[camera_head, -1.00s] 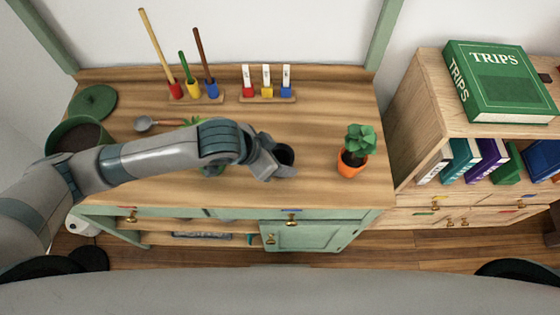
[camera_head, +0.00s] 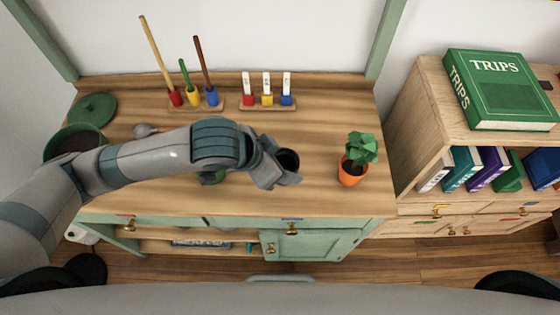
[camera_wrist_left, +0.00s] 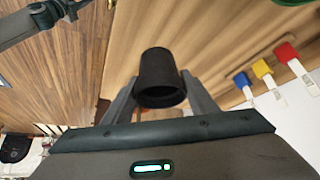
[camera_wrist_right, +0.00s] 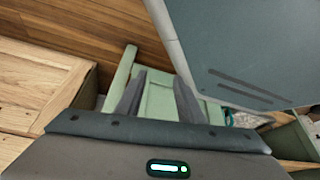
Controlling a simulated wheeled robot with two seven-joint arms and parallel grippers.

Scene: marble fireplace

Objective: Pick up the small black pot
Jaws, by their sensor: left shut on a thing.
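The small black pot (camera_head: 288,160) is at the end of my left arm, over the front middle of the wooden worktop (camera_head: 320,115). My left gripper (camera_head: 284,168) is shut on it. In the left wrist view the pot (camera_wrist_left: 160,70) sits between the two fingers, its open rim towards the camera. I cannot tell for sure whether its base touches the worktop. My right gripper (camera_wrist_right: 157,98) shows only in its own wrist view; its fingers are apart and nothing is between them.
An orange pot with a green plant (camera_head: 354,163) stands right of the black pot. A green pot of soil (camera_head: 72,143) and a green lid (camera_head: 94,108) are at the left. Tool and marker stands (camera_head: 267,104) line the back. A bookcase (camera_head: 425,130) is at the right.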

